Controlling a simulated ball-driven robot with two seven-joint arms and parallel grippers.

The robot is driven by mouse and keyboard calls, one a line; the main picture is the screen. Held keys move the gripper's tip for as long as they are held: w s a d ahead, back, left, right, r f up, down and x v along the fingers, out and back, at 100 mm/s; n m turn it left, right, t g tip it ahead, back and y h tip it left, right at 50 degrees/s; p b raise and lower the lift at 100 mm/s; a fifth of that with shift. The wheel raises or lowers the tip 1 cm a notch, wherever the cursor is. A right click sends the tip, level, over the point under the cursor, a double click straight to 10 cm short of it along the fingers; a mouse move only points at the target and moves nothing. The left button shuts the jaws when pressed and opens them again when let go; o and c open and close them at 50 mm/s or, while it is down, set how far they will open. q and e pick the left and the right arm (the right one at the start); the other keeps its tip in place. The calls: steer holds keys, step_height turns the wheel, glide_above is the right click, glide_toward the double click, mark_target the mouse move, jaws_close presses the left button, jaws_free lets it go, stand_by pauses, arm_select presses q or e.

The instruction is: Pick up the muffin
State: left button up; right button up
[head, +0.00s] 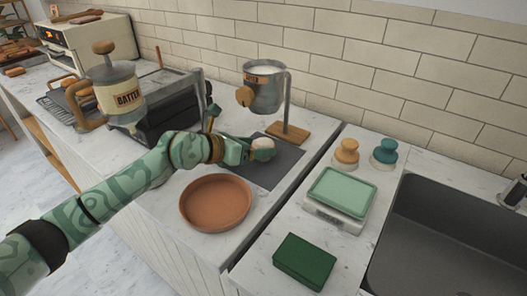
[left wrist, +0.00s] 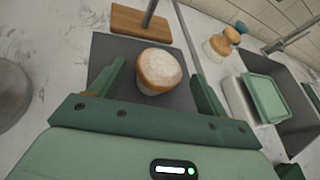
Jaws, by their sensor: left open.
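The muffin (left wrist: 158,70) has a pale, powdery top and a brown edge. It stands on a dark grey mat (left wrist: 107,50). In the head view the muffin (head: 263,148) shows at the tip of my left gripper (head: 248,150). In the left wrist view my left gripper (left wrist: 160,88) is open, with one finger on each side of the muffin and gaps to both. The muffin is largely in front of and between the fingers. My right gripper is in neither view.
An orange-brown round dish (head: 216,203) sits in front of the mat. A batter dispenser on a wooden-based stand (head: 288,132) rises behind it. To the right are a scale with a green top (head: 341,192), a green block (head: 304,261) and a sink (head: 455,235).

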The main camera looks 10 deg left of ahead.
mark_target(255, 147)
arm_select(q)
steer(key=x, duration=0.2)
steer(key=b+x, duration=0.1)
steer(key=shift+w+d+f, duration=0.1)
steer(key=shift+w+f, duration=0.1)
steer(key=shift+f, duration=0.2)
steer(key=shift+s+r, duration=0.1)
steer(key=shift+r, duration=0.1)
steer(key=c, duration=1.1)
